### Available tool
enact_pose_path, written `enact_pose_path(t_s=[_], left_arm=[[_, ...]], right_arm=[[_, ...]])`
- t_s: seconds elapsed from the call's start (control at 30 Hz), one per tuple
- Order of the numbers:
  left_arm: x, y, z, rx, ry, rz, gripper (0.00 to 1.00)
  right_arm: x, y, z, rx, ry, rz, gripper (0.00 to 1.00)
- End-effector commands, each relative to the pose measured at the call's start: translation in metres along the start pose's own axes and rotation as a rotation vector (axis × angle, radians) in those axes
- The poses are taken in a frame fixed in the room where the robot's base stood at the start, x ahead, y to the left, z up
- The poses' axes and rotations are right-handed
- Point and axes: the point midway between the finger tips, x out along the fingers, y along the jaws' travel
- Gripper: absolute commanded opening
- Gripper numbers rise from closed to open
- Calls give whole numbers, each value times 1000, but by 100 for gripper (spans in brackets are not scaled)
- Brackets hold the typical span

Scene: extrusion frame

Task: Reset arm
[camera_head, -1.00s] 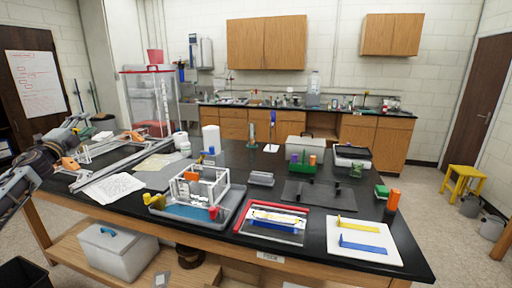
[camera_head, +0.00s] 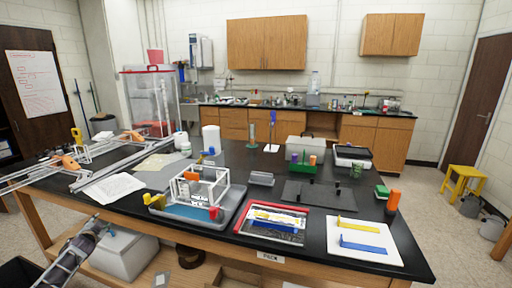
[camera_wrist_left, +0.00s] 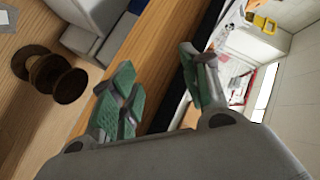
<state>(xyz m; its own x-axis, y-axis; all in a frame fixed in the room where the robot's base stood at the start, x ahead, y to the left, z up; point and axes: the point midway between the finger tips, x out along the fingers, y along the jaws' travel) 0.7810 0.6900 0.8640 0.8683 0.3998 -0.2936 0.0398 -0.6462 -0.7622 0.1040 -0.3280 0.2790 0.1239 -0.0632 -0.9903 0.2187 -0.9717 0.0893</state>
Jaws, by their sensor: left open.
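My left gripper (camera_head: 92,228) is low at the left in the head view, beside the table's front edge and in front of the grey lidded bin (camera_head: 128,258) on the lower shelf. In the left wrist view my left gripper (camera_wrist_left: 162,95) has its two green-padded fingers spread apart, with nothing between them. The table's wooden front edge (camera_wrist_left: 150,50) runs behind the fingers. My right gripper is not in view.
The black table (camera_head: 225,235) holds a white frame (camera_head: 200,187) in a grey tray, a red-rimmed tray (camera_head: 241,222), and a white board (camera_head: 393,246). Metal extrusions (camera_head: 110,165) lie at its left. Brown discs (camera_wrist_left: 68,83) sit on the lower shelf.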

Motion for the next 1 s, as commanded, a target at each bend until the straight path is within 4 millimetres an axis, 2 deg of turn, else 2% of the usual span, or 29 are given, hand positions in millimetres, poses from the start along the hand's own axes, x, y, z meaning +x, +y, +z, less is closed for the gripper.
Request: enact_pose_path(t_s=[0.03, 0.1, 0.27, 0.47, 0.77, 1.0], left_arm=[[-1, 23, 15, -18, -25, 26, 46], [-4, 50, 33, -40, -52, 56, 46], [-14, 112, 72, -86, -113, 124, 46], [-36, 189, 119, -133, -187, 205, 46], [-88, 299, 186, -181, -298, 320, 46], [-143, 382, 235, -202, -383, 410, 46]], right_arm=[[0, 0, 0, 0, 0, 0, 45], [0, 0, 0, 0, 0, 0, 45], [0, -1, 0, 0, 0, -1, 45], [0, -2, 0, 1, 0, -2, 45], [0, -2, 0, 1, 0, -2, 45], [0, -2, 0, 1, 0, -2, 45]])
